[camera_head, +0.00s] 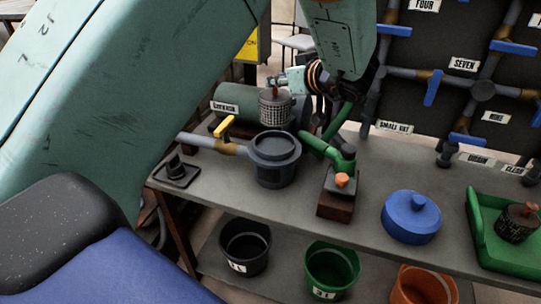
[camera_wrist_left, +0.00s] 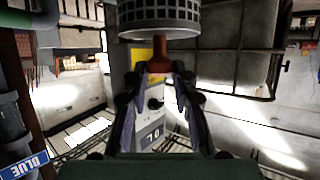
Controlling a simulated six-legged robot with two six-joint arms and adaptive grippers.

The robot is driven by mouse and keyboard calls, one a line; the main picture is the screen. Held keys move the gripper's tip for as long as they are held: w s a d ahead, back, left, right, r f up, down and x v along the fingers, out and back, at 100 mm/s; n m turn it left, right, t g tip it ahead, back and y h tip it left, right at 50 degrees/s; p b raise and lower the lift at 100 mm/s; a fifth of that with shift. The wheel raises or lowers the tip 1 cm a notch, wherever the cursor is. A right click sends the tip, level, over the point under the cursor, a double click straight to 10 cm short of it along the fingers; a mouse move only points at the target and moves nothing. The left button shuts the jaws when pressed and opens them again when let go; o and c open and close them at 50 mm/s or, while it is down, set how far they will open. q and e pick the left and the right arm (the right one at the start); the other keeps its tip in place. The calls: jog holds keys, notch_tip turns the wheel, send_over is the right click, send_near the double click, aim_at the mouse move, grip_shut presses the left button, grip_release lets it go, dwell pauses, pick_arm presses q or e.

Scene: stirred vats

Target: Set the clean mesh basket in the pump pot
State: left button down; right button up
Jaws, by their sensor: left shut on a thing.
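My left gripper (camera_head: 279,82) is shut on the reddish knob of a light grey mesh basket (camera_head: 275,111). The basket hangs upright above the back of the dark grey pot (camera_head: 274,175), which I take to be the pump pot, apart from its open top as far as I can tell. In the left wrist view the basket (camera_wrist_left: 160,14) shows at the top edge, with its reddish stem between the fingertips (camera_wrist_left: 160,68). The pot's inside is dark. A second basket (camera_head: 516,224), brownish with a red knob, sits in the green tray (camera_head: 480,238). My right gripper is not in view.
A pipe with a yellow valve handle (camera_head: 224,127) joins the pot's left side. A green cylinder (camera_head: 232,100) lies behind. A green pipe and orange-knobbed block (camera_head: 335,203) stand right. A blue lid (camera_head: 411,219) lies on the bench; several buckets stand below.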

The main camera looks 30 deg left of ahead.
aim_at(285, 124)
pick_arm(q)
jog(key=f, duration=0.2)
jog(key=f+b, duration=0.1)
jog(key=f, duration=0.2)
jog(key=f+b, duration=0.1)
jog(key=f, duration=0.1)
jog(key=shift+w+a+f, duration=0.35)
jog(key=shift+w+f, duration=0.05)
jog(key=f, duration=0.1)
jog(key=f+b, duration=0.1)
jog(key=f, duration=0.2)
jog(key=shift+s+d+f, duration=0.1)
jog(key=shift+s+d, duration=0.15)
jog(key=shift+d, duration=0.05)
jog(key=shift+f+b, duration=0.3)
jog(key=shift+f, duration=0.1)
notch_tip(285, 124, down, 4)
jog(key=shift+w+a+f+b, duration=0.15)
jog(key=shift+f+b, duration=0.05)
jog(key=shift+b, duration=0.4)
jog(key=shift+f, duration=0.3)
